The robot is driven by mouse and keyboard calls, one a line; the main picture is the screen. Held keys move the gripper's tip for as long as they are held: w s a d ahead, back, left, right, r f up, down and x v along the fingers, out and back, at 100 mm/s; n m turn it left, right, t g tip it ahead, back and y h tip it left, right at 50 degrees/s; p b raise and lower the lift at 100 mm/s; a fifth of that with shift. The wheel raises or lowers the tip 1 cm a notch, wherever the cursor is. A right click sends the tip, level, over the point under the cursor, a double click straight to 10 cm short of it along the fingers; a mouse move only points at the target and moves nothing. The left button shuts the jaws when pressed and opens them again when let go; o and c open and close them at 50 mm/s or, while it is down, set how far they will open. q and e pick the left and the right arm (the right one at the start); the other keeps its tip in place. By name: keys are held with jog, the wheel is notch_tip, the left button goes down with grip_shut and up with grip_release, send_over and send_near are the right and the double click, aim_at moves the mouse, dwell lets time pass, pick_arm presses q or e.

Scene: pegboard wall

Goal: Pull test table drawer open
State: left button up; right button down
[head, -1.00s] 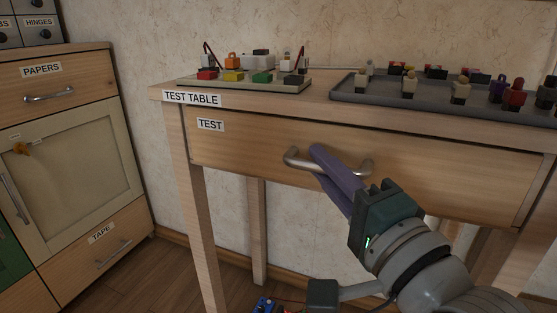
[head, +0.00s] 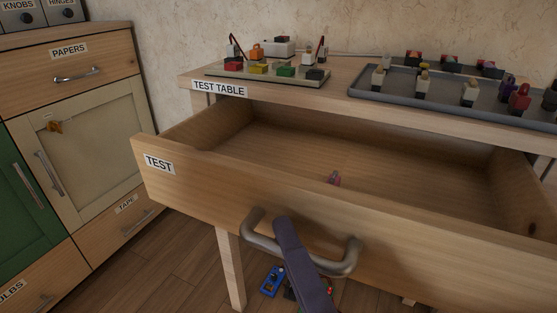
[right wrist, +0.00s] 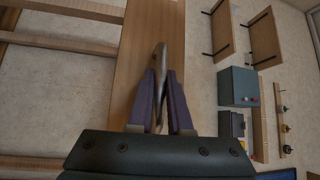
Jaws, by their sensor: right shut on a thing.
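The test table drawer (head: 200,183), labelled TEST, stands well open from the test table (head: 330,84). My right gripper (head: 285,230) is shut on the metal bar handle (head: 347,262) at the drawer front. The right wrist view also shows the purple fingers (right wrist: 161,100) closed around the handle (right wrist: 160,58). My left gripper is not in view.
A board with coloured blocks (head: 270,75) and a grey tray with several small parts (head: 455,95) stand on the tabletop. A cabinet (head: 90,100) stands at the left. A blue item (head: 272,280) lies on the floor below the drawer.

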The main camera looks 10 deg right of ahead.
jog(key=shift+s+a, duration=0.5)
jog(key=shift+s, duration=0.25)
jog(key=c, duration=0.8)
grip_release()
jog(key=shift+c, duration=0.2)
jog(key=shift+s, duration=0.1)
jog(key=p+v, duration=0.1)
jog(key=v, duration=0.8)
jog(key=shift+s, duration=0.35)
jog(key=shift+d+f, duration=0.1)
